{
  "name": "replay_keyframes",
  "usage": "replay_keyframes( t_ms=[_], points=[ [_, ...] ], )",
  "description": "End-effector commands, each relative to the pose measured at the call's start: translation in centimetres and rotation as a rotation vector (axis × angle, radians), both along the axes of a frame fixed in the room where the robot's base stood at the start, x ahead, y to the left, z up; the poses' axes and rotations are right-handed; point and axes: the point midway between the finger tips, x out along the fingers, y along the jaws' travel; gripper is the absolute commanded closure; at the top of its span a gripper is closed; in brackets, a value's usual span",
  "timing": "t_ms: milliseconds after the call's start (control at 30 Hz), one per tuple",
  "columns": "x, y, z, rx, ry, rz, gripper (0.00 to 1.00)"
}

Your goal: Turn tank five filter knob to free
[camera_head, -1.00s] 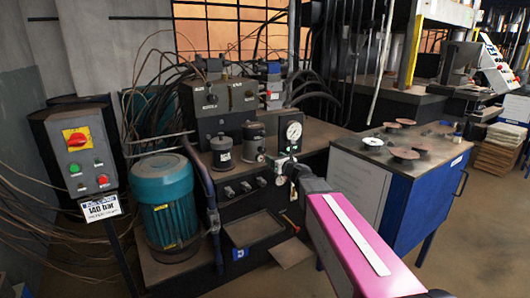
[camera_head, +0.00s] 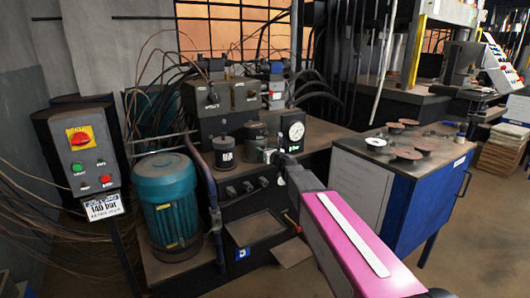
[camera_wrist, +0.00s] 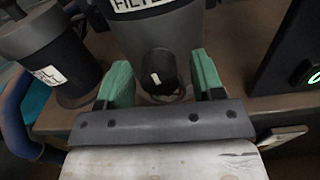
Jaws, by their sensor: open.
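In the wrist view a black filter knob (camera_wrist: 162,66) with a short white mark sits low on the front of a grey canister (camera_wrist: 150,30), whose label is partly cut off and seems to read FILTER. The white mark points nearly straight up, leaning slightly left. My gripper (camera_wrist: 162,77) is open, with one green finger on each side of the knob. I see gaps between the fingers and the knob. In the head view my gripper (camera_head: 273,157) is small beside the canister (camera_head: 254,137), and the knob cannot be made out.
A second labelled canister (camera_wrist: 45,50) stands left of the fingers, near a blue pipe (camera_wrist: 18,115). A dark block with a green light (camera_wrist: 314,76) is at the right. In the head view a gauge (camera_head: 296,131) is close to my gripper. A teal motor (camera_head: 166,200) stands left.

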Motion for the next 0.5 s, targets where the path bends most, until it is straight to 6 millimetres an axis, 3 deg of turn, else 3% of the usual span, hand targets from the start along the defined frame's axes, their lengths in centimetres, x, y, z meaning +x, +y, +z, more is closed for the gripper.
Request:
replay_keyframes(
  t_ms=[33, 200, 500],
  points=[
    [-0.01, -0.01, 0.0, 0.0, 0.0, 0.0, 0.39],
    [-0.03, -0.02, -0.01, 0.0, 0.0, 0.0, 0.88],
    [-0.03, -0.02, -0.03, -0.076, -0.05, 0.0, 0.88]
  ],
)
